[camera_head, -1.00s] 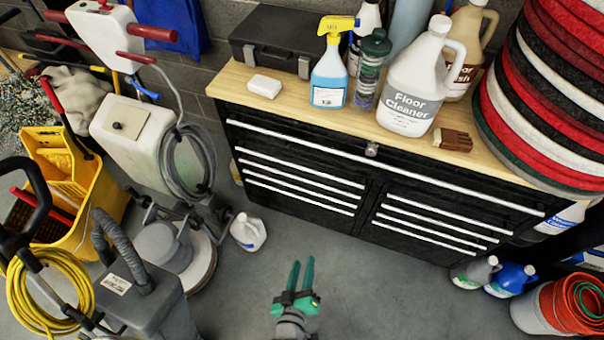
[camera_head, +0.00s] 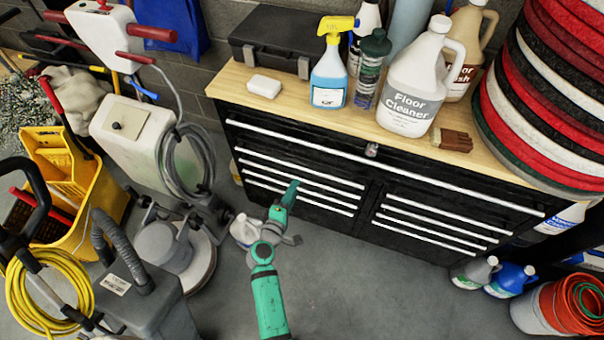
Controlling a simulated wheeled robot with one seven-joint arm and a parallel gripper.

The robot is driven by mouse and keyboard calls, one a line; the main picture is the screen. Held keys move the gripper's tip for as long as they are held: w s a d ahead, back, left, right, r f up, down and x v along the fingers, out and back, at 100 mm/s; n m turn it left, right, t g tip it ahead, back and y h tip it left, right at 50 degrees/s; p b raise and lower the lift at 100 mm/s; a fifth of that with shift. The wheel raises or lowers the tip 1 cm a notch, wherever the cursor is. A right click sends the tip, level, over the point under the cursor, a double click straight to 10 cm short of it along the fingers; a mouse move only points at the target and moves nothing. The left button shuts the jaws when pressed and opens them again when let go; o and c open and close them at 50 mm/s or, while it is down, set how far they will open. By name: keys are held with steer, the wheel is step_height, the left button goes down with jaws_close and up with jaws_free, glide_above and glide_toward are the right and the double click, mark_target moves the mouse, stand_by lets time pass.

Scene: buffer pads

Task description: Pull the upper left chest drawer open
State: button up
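The black tool chest (camera_head: 300,143) has a wooden top. A long handle runs across its full-width top drawer (camera_head: 330,150). Below it are a left and a right column of drawers with thin silver handles. The upper left drawer (camera_head: 335,185) is the top one of the left column and looks shut. My gripper (camera_head: 291,188) is in front of the left column, its green fingertips overlapping the lower handles in the picture. The fingers show nearly edge-on, so their opening is unclear. I cannot tell whether they touch the chest.
A floor machine (camera_head: 165,245) and a yellow mop bucket (camera_head: 60,180) fill the left. Bottles and a stack of pads (camera_head: 545,90) stand on the chest.

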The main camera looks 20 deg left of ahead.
steer(key=w+f, duration=0.1)
steer(key=w, duration=0.7)
steer(key=shift+w+d+f, duration=0.2)
steer(key=shift+w+f, duration=0.15)
jaws_close()
